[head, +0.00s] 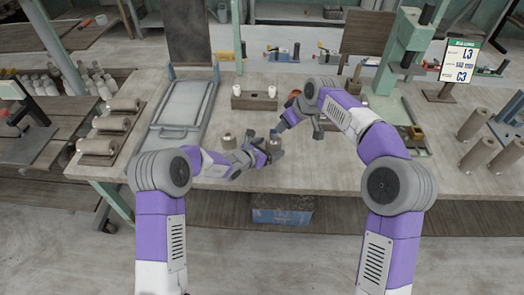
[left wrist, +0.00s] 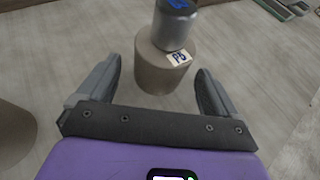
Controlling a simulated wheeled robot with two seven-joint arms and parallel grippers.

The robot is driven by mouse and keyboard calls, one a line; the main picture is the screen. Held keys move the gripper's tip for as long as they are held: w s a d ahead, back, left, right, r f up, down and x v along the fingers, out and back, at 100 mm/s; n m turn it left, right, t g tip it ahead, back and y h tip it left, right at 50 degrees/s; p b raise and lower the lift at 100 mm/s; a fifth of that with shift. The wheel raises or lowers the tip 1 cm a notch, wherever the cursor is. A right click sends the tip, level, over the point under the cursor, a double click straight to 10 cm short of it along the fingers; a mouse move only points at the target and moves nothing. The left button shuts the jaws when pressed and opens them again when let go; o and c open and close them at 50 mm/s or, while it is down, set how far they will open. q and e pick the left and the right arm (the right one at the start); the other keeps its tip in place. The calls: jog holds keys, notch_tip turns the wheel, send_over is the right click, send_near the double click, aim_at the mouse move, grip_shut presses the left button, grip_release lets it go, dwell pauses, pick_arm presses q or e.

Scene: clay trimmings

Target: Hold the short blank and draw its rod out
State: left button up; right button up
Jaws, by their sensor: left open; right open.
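The blank with a rod is a beige clay cylinder (left wrist: 165,75) with a paper tag reading P5. A grey metal rod (left wrist: 174,28) with a blue mark stands out of its top. In the head view this blank (head: 276,146) stands on the table. My left gripper (head: 264,153) is open beside it; in the left wrist view its fingers (left wrist: 158,90) lie either side of the clay, apart from it. My right gripper (head: 280,128) is open, close above the rod, its fingertips small and partly hidden. A second blank (head: 228,142) stands to the left, its edge also in the left wrist view (left wrist: 8,135).
A wooden block (head: 254,98) with two white knobs stands behind. A grey tray-like frame (head: 185,115) lies to the left. A sign (head: 457,60) reads L3, 140 mm, C3. Clay cylinders lie at left and stand at right (head: 478,155). A blue bin (head: 282,215) is below the table.

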pick_arm(q)
jog(key=shift+w+d+f, duration=0.25)
jog(key=shift+w+d, duration=0.1)
jog(key=shift+w, duration=0.1)
jog(key=c, duration=1.3)
